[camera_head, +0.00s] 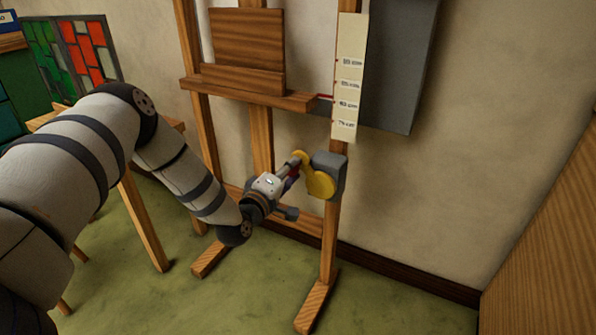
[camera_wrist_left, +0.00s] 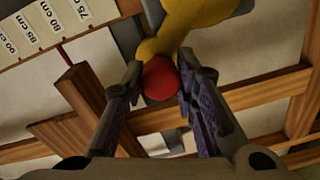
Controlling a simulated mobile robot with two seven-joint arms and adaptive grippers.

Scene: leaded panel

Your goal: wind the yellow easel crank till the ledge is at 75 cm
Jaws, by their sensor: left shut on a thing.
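The yellow crank (camera_head: 320,182) sits on a grey box (camera_head: 330,165) on the easel's right leg (camera_head: 329,235). In the left wrist view the crank arm (camera_wrist_left: 190,25) reaches to a red knob (camera_wrist_left: 160,78). My left gripper (camera_head: 292,171) is shut on that knob, one finger on each side. The wooden ledge (camera_head: 250,92) crosses the easel above the crank. Its red pointer (camera_head: 324,97) meets the pale scale (camera_head: 347,75) between the 85 and 80 cm labels, closer to 80. The 75 cm label is the lowest. My right gripper is out of view.
A brown board (camera_head: 247,38) stands on the ledge. A grey panel (camera_head: 397,65) is behind the scale by the wall. A coloured leaded panel (camera_head: 75,45) stands at the left near a wooden trestle (camera_head: 145,220). A wooden surface (camera_head: 545,240) fills the right edge. Green floor lies open in front.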

